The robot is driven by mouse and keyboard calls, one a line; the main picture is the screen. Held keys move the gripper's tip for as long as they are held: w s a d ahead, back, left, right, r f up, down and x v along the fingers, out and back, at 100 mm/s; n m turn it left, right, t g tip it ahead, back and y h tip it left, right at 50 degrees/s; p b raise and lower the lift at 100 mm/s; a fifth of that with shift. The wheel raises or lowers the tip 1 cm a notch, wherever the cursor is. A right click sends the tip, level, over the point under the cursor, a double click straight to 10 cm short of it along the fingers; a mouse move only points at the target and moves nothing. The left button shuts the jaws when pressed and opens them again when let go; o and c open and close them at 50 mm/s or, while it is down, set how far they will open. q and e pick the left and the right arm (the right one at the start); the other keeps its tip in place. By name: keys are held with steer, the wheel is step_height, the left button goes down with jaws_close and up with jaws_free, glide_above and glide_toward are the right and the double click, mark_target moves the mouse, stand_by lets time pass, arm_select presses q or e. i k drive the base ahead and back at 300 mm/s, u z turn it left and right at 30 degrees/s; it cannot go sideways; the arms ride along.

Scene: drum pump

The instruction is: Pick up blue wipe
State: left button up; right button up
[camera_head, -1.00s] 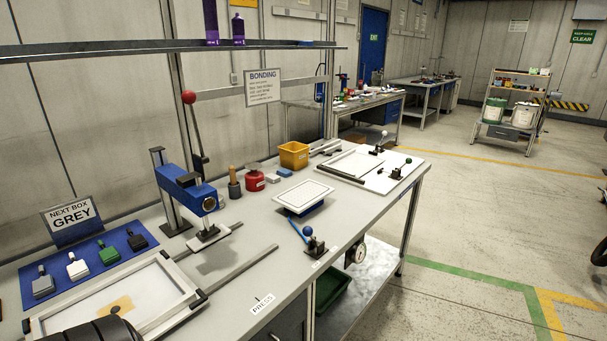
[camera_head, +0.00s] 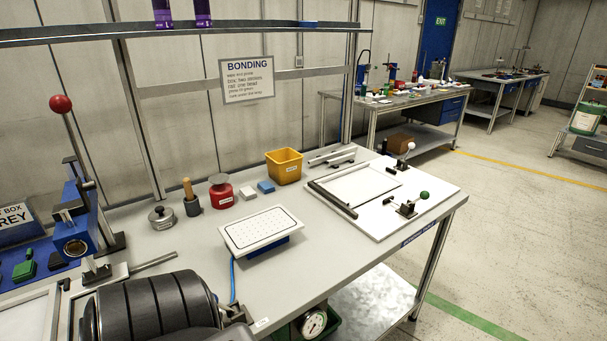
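A small blue folded piece, which looks like the blue wipe (camera_head: 265,187), lies flat on the grey bench. It sits just right of a small white block (camera_head: 248,193) and in front of the yellow bin (camera_head: 284,166). Nothing covers it. A thick dark link of one of my arms shows at the lower left, well apart from the blue piece. Neither gripper's fingers can be seen.
A red can (camera_head: 221,191) and a pot with a wooden handle (camera_head: 191,198) stand left of the white block. A white perforated plate (camera_head: 262,231) lies in front. A framed board with clamps (camera_head: 362,188) is at right. A lever press (camera_head: 80,215) stands at left.

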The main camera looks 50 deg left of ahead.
mark_target(266, 187)
steer(key=i, duration=2)
steer(key=u, duration=3.3)
